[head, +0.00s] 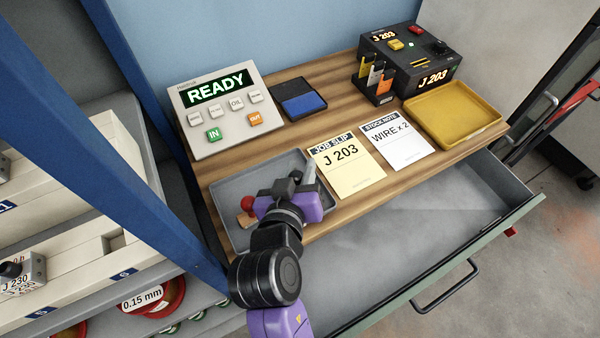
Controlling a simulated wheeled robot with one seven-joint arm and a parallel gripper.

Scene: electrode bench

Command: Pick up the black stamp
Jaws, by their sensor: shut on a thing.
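My gripper (296,184) is over the grey tray (228,193) at the front left of the wooden bench. It is shut on a dark thing, which I take to be the black stamp; my gripper hides most of it. I cannot tell whether it touches the tray floor. A wooden-handled item with a red part (247,204) lies in the tray at the left of my gripper. A pale grey, upright-looking piece (309,174) shows just right of my gripper.
Behind the tray stand a READY panel (222,115) and a blue ink pad (302,103). Right are a job slip (348,175), a stock note (405,151), a yellow tray (474,112) and a black device (425,52). An open drawer (400,235) juts out in front.

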